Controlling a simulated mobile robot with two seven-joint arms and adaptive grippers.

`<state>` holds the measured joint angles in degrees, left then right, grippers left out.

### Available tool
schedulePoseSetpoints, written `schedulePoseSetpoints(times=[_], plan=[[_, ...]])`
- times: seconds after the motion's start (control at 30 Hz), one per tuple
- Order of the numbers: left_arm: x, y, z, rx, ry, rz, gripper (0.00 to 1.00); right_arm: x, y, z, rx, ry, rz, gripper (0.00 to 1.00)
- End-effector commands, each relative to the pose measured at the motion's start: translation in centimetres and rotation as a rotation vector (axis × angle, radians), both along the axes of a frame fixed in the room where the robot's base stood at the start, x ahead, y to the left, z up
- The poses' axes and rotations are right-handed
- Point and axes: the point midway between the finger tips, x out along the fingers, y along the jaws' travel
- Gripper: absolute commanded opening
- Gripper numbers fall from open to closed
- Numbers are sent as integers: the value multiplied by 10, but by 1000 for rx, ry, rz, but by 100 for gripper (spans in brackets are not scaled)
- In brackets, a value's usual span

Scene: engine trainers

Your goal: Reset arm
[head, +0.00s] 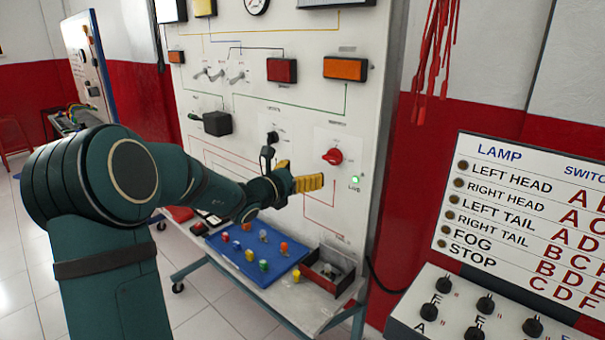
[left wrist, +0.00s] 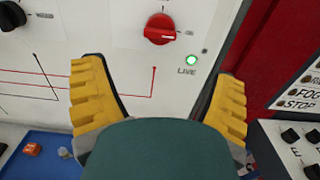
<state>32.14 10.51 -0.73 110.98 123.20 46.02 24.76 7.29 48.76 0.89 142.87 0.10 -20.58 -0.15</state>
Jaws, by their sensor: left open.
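My left arm comes in from the left in the head view. Its gripper (head: 298,183) with yellow ridged fingers is in front of the white trainer board, below the red rotary switch (head: 332,156). In the left wrist view the gripper (left wrist: 160,100) has its two yellow fingers wide apart with nothing between them. The red switch (left wrist: 159,29) is beyond the fingertips, apart from them. A green light marked LIVE (left wrist: 191,60) is lit beside it. My right gripper shows in neither view.
A blue mat (head: 235,254) with several coloured parts lies on the bench shelf below the board. A small open box (head: 330,272) stands to its right. A lamp chart (head: 530,205) and a panel of black knobs (head: 485,303) stand at the right. Red straps (head: 436,45) hang on the wall.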

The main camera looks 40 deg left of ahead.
Motion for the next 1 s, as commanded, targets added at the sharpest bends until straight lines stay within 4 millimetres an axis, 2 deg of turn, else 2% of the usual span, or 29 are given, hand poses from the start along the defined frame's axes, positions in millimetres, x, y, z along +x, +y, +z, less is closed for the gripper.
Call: schedulePoseSetpoints(times=[0.5, 0.6, 0.67, 0.77, 0.87, 1.0], plan=[[0, 0, -1, 0, 2, -1, 86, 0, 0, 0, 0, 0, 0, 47], [2, -8, -11, 15, 30, -22, 86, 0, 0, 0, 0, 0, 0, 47], [3, -19, -27, 39, 72, -54, 86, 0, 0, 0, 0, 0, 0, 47], [4, -50, -70, 116, 185, -146, 86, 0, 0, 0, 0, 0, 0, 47], [-4, -90, -125, 235, 322, -282, 86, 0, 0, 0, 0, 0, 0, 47], [-30, -145, -202, 442, 497, -504, 86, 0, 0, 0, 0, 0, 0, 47]])
